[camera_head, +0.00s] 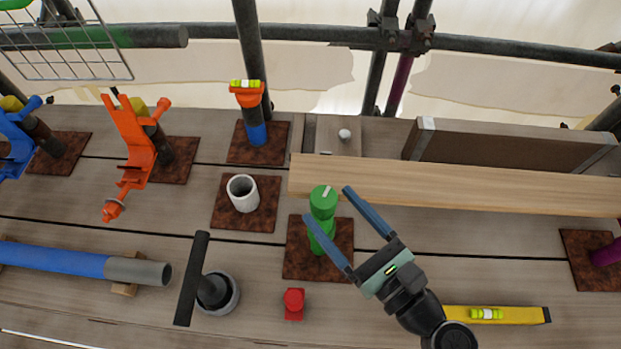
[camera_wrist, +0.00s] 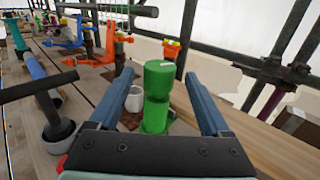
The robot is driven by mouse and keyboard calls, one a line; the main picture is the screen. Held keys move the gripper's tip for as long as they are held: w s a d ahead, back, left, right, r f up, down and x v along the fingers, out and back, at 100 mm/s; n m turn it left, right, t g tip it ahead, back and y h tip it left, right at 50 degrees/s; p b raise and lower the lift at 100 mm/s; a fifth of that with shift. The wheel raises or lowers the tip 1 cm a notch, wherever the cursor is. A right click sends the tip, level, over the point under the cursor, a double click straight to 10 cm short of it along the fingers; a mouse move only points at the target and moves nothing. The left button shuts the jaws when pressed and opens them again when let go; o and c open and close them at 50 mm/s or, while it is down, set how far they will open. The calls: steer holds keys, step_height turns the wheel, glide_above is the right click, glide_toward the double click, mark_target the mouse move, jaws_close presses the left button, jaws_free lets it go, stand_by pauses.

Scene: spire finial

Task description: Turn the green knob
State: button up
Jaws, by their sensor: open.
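The green knob (camera_head: 323,201) is a round cap with a pale mark on its top, set on a green post on a brown square plate (camera_head: 303,263). In the wrist view the green knob (camera_wrist: 160,76) stands upright between the two blue fingers, beyond the palm. My gripper (camera_head: 328,204) comes in from the lower right in the head view, its fingers spread to either side of the knob. My gripper (camera_wrist: 165,85) is open and holds nothing. I cannot tell whether either finger touches the knob.
A white cup (camera_head: 243,193) stands to the left of the knob. A long wooden plank (camera_head: 450,184) lies behind it. A red block (camera_head: 294,303) and a black T-handle (camera_head: 192,280) are in front. A yellow level (camera_head: 500,315) lies at the lower right.

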mark_target(312, 194)
steer(key=x, duration=0.6)
steer(key=shift+w+a+p, duration=0.1)
steer(key=shift+p, duration=0.25)
steer(key=shift+c, duration=0.4)
jaws_close()
steer(key=n+g+y, duration=0.1)
steer(key=n+g+y+p, duration=0.1)
steer(key=g, duration=0.1)
steer(key=shift+s+a+r+n+y, duration=0.1)
steer(key=shift+s+a+n+y, duration=0.1)
steer(key=shift+n+y, duration=0.15)
steer(key=shift+s+a+n+g+y, duration=0.1)
steer(key=shift+s+n+g+y, duration=0.1)
steer(key=shift+n+g+y, duration=0.45)
steer(key=shift+s+a+n+g+y, duration=0.15)
steer(key=shift+n+g+y, duration=0.2)
steer(key=shift+g, duration=0.5)
